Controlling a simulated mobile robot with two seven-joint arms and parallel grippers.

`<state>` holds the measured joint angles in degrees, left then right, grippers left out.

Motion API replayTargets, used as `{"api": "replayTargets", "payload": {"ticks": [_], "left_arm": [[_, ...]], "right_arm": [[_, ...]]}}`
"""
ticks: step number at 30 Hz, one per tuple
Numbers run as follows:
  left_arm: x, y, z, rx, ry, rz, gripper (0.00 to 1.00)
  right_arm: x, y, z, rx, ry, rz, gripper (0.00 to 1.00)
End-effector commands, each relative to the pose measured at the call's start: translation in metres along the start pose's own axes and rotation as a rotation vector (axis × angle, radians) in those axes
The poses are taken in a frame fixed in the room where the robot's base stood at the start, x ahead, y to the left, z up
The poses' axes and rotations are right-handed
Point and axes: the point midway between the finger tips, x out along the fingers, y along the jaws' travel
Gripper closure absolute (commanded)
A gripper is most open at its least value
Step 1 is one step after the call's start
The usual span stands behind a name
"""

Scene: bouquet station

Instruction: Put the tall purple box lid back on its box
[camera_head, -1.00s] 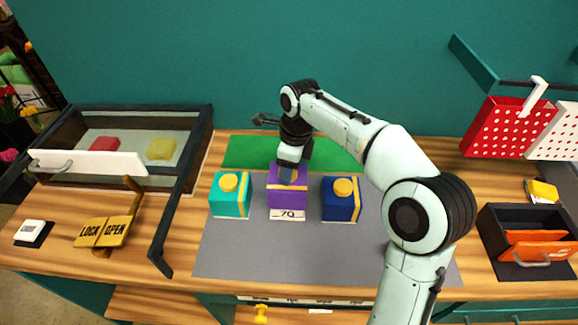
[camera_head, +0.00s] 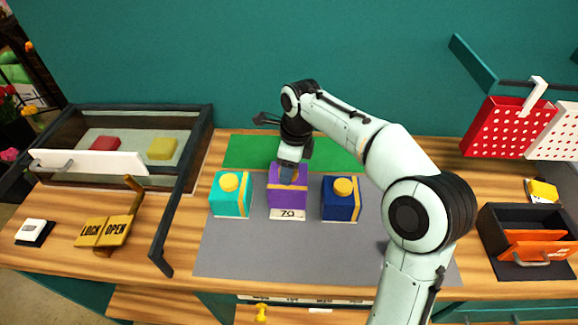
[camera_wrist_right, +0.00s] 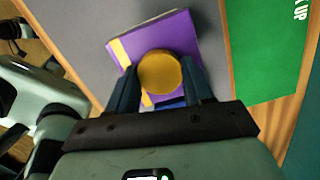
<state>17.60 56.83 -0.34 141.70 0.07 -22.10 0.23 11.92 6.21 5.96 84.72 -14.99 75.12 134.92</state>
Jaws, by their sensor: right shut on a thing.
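The purple box (camera_head: 287,199) stands upright on the grey mat between a teal box and a navy box, with a white tag at its front. Its purple lid (camera_wrist_right: 191,36), with a yellow stripe and a round yellow knob (camera_wrist_right: 160,73), is at the top of the box. In the head view I cannot tell whether a gap is left between lid and box. My right gripper (camera_head: 287,174) points down over the box, its fingers shut on the yellow knob, as the right wrist view shows. The gripper hides part of the lid in the head view. My left gripper is not in view.
The teal box (camera_head: 230,203) and navy box (camera_head: 340,208) stand close on either side, each with a yellow knob on top. A green mat (camera_head: 240,151) lies behind. The grey mat (camera_head: 290,255) is clear in front. A dark open bin (camera_head: 489,233) is at right.

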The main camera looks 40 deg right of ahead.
Motion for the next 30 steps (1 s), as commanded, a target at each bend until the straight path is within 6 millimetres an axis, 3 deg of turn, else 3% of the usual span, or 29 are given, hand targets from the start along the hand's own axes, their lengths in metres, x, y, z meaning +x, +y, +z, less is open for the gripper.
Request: {"api": "replayTargets", "payload": {"ticks": [30], "left_arm": [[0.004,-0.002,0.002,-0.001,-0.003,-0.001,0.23]], "right_arm": [[0.01,0.0,-0.001,0.0,0.0,0.0,0.94]]}}
